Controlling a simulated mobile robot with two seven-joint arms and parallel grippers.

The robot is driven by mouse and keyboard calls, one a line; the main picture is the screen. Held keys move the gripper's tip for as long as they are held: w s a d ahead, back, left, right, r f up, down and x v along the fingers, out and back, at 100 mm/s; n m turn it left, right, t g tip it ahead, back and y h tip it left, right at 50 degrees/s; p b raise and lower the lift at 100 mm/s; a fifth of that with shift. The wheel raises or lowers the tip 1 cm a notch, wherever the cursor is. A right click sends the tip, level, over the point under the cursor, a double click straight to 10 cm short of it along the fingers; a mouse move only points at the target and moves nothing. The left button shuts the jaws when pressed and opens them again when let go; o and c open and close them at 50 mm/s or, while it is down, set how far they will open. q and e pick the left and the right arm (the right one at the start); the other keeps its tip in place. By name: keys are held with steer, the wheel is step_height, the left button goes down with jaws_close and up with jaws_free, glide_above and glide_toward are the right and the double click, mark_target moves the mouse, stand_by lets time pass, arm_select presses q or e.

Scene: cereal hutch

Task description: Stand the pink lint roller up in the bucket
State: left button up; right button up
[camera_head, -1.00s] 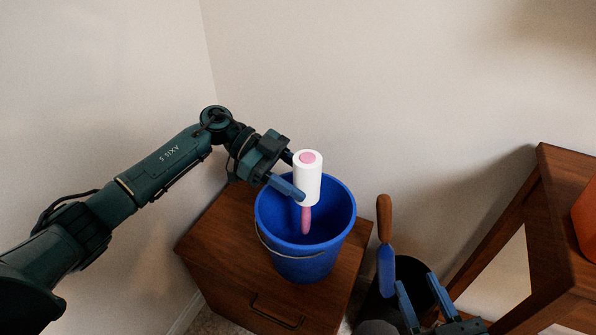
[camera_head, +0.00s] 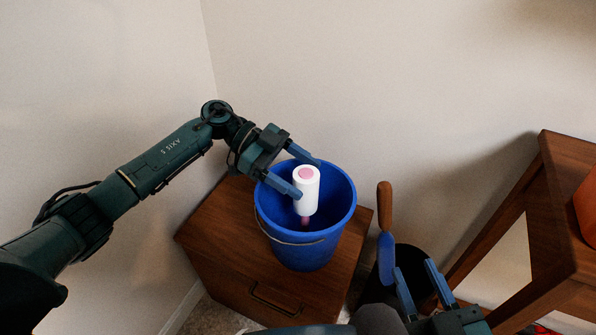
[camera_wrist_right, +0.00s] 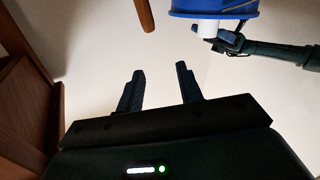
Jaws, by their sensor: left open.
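The pink lint roller (camera_head: 306,190) is upright inside the blue bucket (camera_head: 285,249), with its white roll on top and its pink handle below. The handle's lower end is hard to make out, so I cannot tell whether it rests on the bottom. My left gripper (camera_head: 309,178) is open over the bucket, its fingers on either side of the roll. In the right wrist view, part of the bucket (camera_wrist_right: 238,10) and the white roll (camera_wrist_right: 208,27) show at the top. My right gripper (camera_head: 414,267) is open and empty, right of the bucket; it also shows in the right wrist view (camera_wrist_right: 160,69).
The bucket stands on a brown wooden cabinet (camera_head: 225,228). A blue-bladed tool with a wooden handle (camera_head: 385,212) stands upright at a dark bin (camera_head: 410,258), close to my right gripper. A wooden table (camera_head: 556,200) with an orange object is at right.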

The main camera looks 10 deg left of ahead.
arm_select(q)
steer(key=shift+w+a+r, duration=0.1)
steer(key=shift+a+r, duration=0.05)
steer(key=shift+a, duration=0.1)
steer(key=p+v, duration=0.2)
steer(key=v, duration=1)
steer(key=shift+a+r, duration=0.2)
steer(key=shift+a, duration=0.05)
arm_select(e)
steer(key=shift+d+f+m+g+h, duration=0.1)
steer(key=shift+d+m+g+h, duration=0.25)
steer(key=shift+g+h, duration=0.25)
